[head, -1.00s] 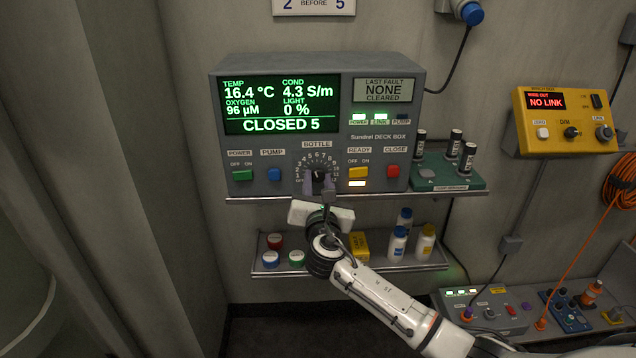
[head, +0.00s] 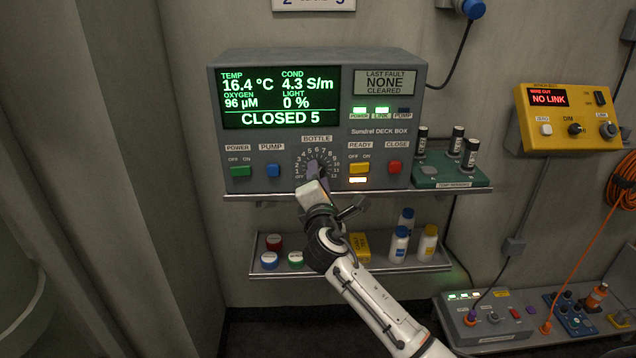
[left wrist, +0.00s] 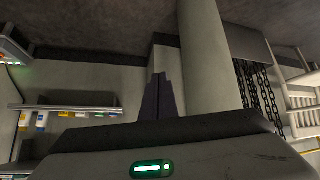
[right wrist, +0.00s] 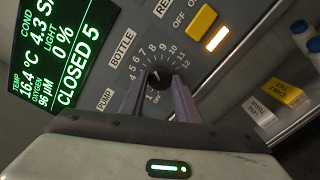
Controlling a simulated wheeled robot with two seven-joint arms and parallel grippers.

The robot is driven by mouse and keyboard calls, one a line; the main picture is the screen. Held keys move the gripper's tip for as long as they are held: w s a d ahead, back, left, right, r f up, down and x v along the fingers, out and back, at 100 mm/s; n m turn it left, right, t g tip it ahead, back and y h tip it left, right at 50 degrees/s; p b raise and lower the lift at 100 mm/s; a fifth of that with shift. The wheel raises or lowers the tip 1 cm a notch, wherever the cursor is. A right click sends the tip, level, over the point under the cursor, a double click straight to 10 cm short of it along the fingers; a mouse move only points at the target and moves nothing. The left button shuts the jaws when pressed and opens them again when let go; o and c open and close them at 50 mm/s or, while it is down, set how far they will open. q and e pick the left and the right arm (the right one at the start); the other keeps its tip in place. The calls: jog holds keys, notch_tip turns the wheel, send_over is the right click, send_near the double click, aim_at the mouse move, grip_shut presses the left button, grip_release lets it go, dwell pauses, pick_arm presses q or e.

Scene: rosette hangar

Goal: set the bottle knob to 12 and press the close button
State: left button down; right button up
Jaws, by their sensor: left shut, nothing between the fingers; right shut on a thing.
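The grey deck box (head: 225,160) is on the wall shelf, its green screen (head: 281,98) reading CLOSED 5. My right gripper (head: 319,172) is tilted and shut on the bottle knob. In the right wrist view the dark knob (right wrist: 158,78) sits between the purple fingers (right wrist: 158,105), inside the numbered dial; I cannot read its pointer surely. The red close button (head: 395,167) is right of the dial, untouched; in the right wrist view I do not see it. My left gripper (left wrist: 158,95) is shut and empty, away from the box.
The yellow ready switch (head: 359,168) lies between dial and close button, with a lit lamp below. The blue pump button (head: 273,170) and green power switch (head: 241,171) are left. A green vial rack (head: 450,182) stands right. A lower shelf (head: 340,268) holds bottles and jars.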

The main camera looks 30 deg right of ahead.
pick_arm(q)
jog(key=f+b, duration=0.1)
jog(key=b, duration=0.1)
jog(key=d+f+b, duration=0.1)
jog(key=f+b, duration=0.2)
jog(key=b, duration=0.1)
jog(key=shift+w+d+f, duration=0.2)
jog(key=shift+w+f, duration=0.15)
jog(key=shift+w, duration=0.05)
pick_arm(e)
jog(key=m, duration=1.8)
jog(key=shift+f, duration=0.15)
jog(key=o, duration=1)
pick_arm(q)
jog(key=shift+s, duration=0.1)
pick_arm(e)
jog(key=shift+o, duration=0.2)
notch_tip(320, 180, up, 10)
jog(key=shift+r+p, duration=0.1)
jog(key=shift+p, duration=0.25)
pick_arm(q)
jog(key=shift+s+a+r, duration=0.15)
jog(key=shift+a, duration=0.05)
